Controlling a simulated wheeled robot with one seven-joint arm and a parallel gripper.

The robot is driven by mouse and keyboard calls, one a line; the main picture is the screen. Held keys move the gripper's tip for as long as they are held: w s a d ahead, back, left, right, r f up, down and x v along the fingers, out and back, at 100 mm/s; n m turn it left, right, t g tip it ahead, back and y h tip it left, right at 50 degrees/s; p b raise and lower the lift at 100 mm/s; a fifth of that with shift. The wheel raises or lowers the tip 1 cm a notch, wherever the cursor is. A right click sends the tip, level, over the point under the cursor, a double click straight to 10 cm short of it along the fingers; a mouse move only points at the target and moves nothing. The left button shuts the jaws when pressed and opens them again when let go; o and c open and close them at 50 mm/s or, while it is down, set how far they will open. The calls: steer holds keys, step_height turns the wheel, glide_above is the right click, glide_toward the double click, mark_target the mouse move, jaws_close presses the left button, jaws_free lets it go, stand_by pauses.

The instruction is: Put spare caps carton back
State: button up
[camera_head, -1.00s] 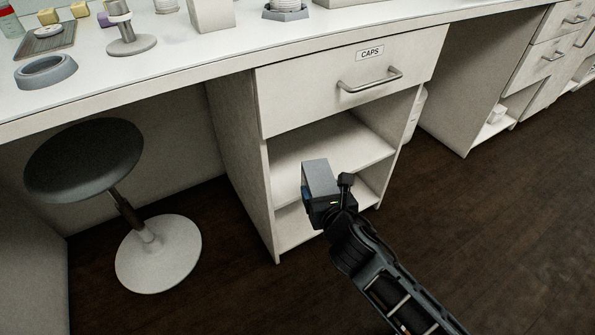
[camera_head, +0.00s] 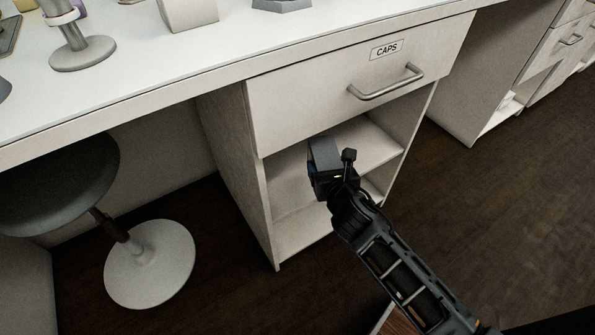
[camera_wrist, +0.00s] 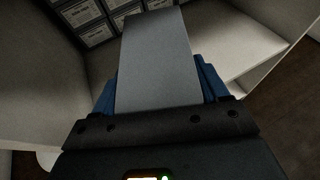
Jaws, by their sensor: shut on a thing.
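The grey carton (camera_head: 324,155) is in my gripper (camera_head: 327,180), in front of the open shelves under the CAPS drawer. In the wrist view the carton (camera_wrist: 155,60) stands between the blue fingers of my gripper (camera_wrist: 155,90), which are shut on its two sides. The upper shelf (camera_head: 372,147) lies behind and beside the carton in the head view. In the wrist view several labelled boxes (camera_wrist: 82,14) show past the carton's far end, inside the cabinet. My gripper hides part of the carton and of the lower shelf.
The shut drawer (camera_head: 300,102) with its bar handle (camera_head: 387,84) is just above the shelf opening. The cabinet's left side panel (camera_head: 238,170) edges the opening. A stool (camera_head: 150,262) stands at the left. The dark floor (camera_head: 500,210) at the right is clear.

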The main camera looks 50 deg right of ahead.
steer(key=shift+w+f+b, duration=3.35)
steer(key=shift+w+f, duration=1.3)
steer(key=shift+f, duration=0.15)
steer(key=shift+f, duration=0.15)
steer(key=o, duration=1.2)
